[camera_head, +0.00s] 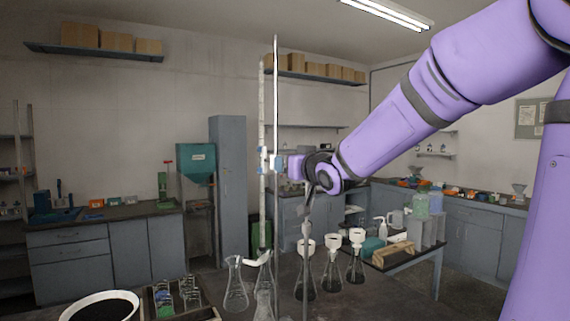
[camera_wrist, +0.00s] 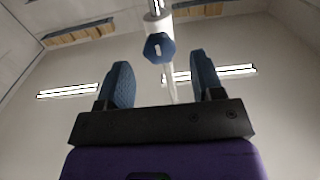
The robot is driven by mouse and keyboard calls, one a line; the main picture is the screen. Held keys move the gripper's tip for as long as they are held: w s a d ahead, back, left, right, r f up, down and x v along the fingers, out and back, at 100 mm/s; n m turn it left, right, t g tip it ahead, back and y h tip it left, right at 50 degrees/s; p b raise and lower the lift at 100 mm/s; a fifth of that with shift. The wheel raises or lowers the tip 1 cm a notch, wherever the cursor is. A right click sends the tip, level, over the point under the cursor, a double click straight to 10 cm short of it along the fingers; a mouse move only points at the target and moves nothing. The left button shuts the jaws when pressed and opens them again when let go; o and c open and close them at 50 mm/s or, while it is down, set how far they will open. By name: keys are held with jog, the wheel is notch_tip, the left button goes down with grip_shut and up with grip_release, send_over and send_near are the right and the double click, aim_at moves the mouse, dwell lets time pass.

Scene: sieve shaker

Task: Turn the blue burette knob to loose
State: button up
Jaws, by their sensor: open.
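A tall, thin white burette (camera_head: 263,215) stands upright left of centre in the head view. My gripper (camera_head: 277,163) is close beside it on the right, with blue fingertips at about mid-height of the tube. In the wrist view the blue burette knob (camera_wrist: 159,47) is a faceted disc with a pale mark on its face. It sits ahead of the gap between the two fingers of my gripper (camera_wrist: 162,76), which are spread wide and empty. I see clear space between each finger and the knob. In the head view small blue parts crowd together there, so the knob is hard to single out.
Glass flasks (camera_head: 332,272), some with white funnels, stand below and right of the burette. A thin upright rod (camera_head: 276,90) rises close by. A tray of glassware (camera_head: 205,312) and a dark round container (camera_head: 100,308) are at front left. A side table (camera_head: 410,260) holds bottles.

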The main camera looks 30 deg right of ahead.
jog(key=shift+w, duration=1.6)
jog(key=c, duration=0.9)
jog(key=shift+a+f+n, duration=0.1)
jog(key=shift+n, duration=4.35)
jog(key=shift+a+f+n, duration=0.1)
jog(key=shift+n, duration=4.35)
